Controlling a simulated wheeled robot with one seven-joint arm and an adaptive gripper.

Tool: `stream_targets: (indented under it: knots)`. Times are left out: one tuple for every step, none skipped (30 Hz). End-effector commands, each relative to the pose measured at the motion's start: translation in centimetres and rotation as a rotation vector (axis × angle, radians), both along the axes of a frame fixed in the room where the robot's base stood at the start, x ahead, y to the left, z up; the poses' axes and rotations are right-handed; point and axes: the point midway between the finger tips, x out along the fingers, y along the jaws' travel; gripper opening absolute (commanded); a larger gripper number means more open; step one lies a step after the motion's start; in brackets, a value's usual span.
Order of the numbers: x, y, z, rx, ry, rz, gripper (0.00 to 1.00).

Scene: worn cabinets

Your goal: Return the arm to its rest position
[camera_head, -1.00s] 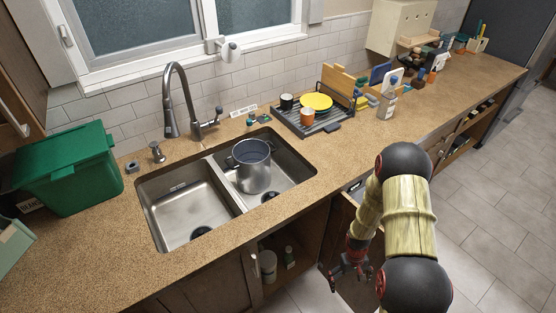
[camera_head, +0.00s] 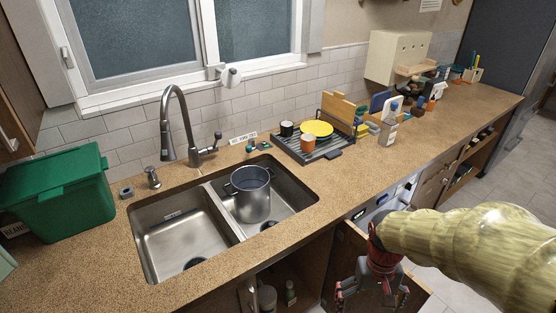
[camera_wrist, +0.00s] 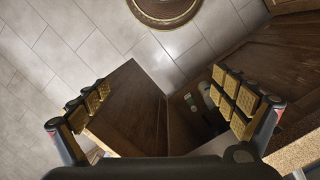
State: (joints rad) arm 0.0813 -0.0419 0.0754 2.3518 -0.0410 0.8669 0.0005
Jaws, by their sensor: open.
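My gripper (camera_head: 372,288) hangs at the end of my arm at the lower right of the head view, in front of the counter edge and by an open cabinet door. In the wrist view my gripper (camera_wrist: 166,104) has its two padded fingers wide apart, with nothing held between them. The open wooden cabinet door (camera_wrist: 130,108) shows between and beyond the fingers. The same door (camera_head: 412,292) shows partly behind my gripper in the head view. The cabinet interior is mostly dark.
The counter (camera_head: 340,186) holds a double sink with a pot (camera_head: 250,198) in its right basin. A dish rack (camera_head: 308,148) and a bottle (camera_head: 389,126) stand behind. A green bin (camera_head: 62,190) is at left. Tiled floor (camera_wrist: 55,50) is open beside the door.

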Motion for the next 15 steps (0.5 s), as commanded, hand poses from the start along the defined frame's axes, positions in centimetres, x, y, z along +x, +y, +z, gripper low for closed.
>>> stream_targets:
  knots:
    - [-0.6,0.3,0.8,0.002,-0.034,0.001,0.97]
    - [-1.0,0.5,1.3,0.003,-0.049,0.000,0.97]
    - [-1.5,0.8,2.0,0.006,-0.072,-0.001,0.97]
    - [-1.8,1.0,2.5,0.008,-0.091,-0.001,0.97]
    - [-2.1,1.2,2.9,0.009,-0.111,-0.001,0.97]
    - [-2.4,1.4,3.5,0.011,-0.141,0.000,0.97]
    - [-2.7,1.5,4.0,0.012,-0.164,0.002,0.97]
    - [-2.9,1.7,4.4,0.013,-0.188,0.004,0.97]
    - [-3.2,1.9,5.0,0.014,-0.221,0.006,0.97]
    - [-3.4,2.0,5.4,0.014,-0.246,0.008,0.97]
    - [-3.6,2.1,5.8,0.015,-0.270,0.010,0.97]
    - [-3.9,2.3,6.4,0.014,-0.304,0.014,0.97]
    - [-4.1,2.4,6.8,0.013,-0.331,0.017,0.97]
    - [-4.3,2.5,7.3,0.013,-0.358,0.021,0.97]
    - [-4.5,2.6,7.9,0.011,-0.394,0.025,0.97]
